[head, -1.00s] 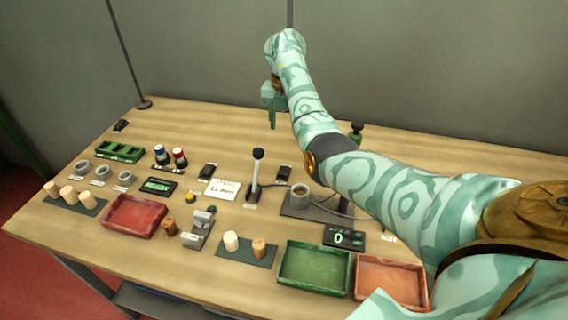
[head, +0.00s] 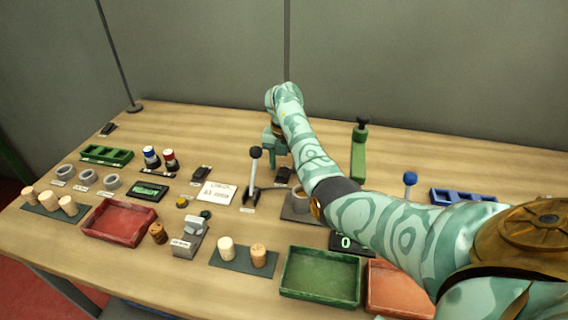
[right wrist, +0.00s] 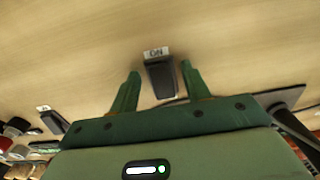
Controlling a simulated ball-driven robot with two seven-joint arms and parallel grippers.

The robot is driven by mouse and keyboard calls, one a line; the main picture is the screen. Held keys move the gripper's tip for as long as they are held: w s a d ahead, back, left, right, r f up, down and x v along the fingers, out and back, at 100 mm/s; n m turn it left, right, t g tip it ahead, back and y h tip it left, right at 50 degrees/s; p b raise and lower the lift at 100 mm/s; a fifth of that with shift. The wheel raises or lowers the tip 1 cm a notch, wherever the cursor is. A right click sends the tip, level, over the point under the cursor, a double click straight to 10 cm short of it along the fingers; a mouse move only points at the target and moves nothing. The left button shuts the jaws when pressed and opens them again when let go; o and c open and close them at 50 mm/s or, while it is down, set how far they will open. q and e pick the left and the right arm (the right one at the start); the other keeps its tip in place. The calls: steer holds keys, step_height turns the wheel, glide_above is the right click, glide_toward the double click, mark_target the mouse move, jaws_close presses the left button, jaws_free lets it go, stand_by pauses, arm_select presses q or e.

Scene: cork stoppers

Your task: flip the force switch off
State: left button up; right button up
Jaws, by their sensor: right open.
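A small black switch (head: 284,175) sits on the table left of the grey cup's base. In the right wrist view a black switch (right wrist: 160,80) lies between and just beyond my finger tips, with a white label (right wrist: 155,52) that seems to read "ON". My right gripper (right wrist: 160,70) is open and empty, its two green fingers on either side of the switch, with no clear contact. In the head view the right gripper (head: 278,152) is low behind the switch, its fingers mostly hidden. I cannot read which switch is the force one. My left gripper is out of view.
Another black switch (head: 201,173) stands to the left, also in the right wrist view (right wrist: 53,121). A black-knobbed lever (head: 255,165) stands close by on the left. The grey cup (head: 299,202) is partly behind my arm. Red tray (head: 88,232) and green tray (head: 285,285) lie in front.

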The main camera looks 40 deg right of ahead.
mark_target(282, 172)
steer(key=c, duration=1)
steer(key=shift+a+r+p, duration=0.1)
steer(key=shift+a+p, duration=0.05)
steer(key=shift+p, duration=0.15)
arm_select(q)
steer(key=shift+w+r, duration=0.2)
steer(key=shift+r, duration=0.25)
arm_select(e)
steer(key=shift+s+t+h, duration=0.1)
steer(key=shift+t+h, duration=0.3)
steer(key=shift+h, duration=0.1)
steer(key=o, duration=1)
arm_select(q)
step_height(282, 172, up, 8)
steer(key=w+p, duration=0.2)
steer(key=p, duration=0.6)
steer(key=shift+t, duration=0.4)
arm_select(e)
step_height(282, 172, up, 16)
steer(key=s+a, duration=0.1)
steer(key=shift+a, duration=0.3)
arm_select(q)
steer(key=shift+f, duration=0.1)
